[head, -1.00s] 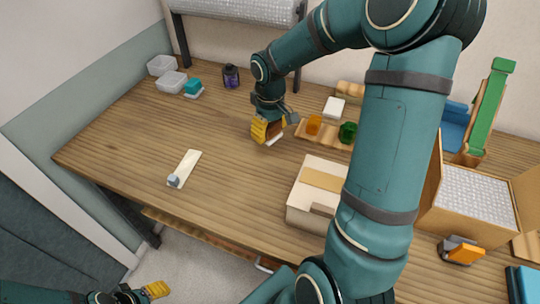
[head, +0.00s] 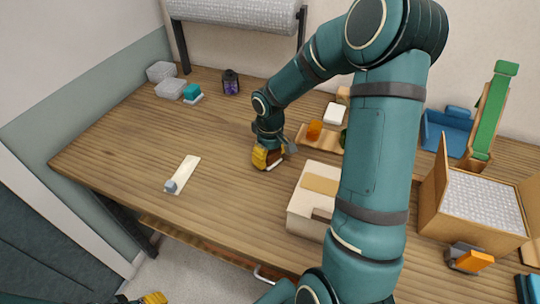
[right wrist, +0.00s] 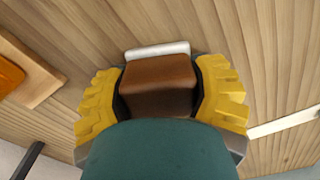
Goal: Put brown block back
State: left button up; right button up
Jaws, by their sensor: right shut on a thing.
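My right gripper (head: 267,158) has yellow fingers and is over the middle of the table, left of the wooden tray. In the right wrist view, its fingers (right wrist: 160,92) are shut on the brown block (right wrist: 158,84), one on each side. A short whitish rod-like piece (right wrist: 157,50) lies along the block's far edge; I cannot tell whether they touch. In the head view the block is mostly hidden by the fingers, and its height above the table is unclear. My left gripper (head: 154,298) is cut off at the bottom edge.
The wooden tray (head: 308,142) holds an orange piece (head: 314,130); my right arm covers part of it. A beige box (head: 303,206) stands in front. A white strip (head: 186,171) with a grey piece lies to the left. A dark bottle (head: 230,82) stands behind.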

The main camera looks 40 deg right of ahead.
jog(key=o, duration=1.1)
jog(key=shift+f, duration=0.1)
jog(key=shift+r, duration=0.45)
notch_tip(320, 180, up, 12)
jog(key=p, duration=0.3)
jog(key=shift+f, duration=0.25)
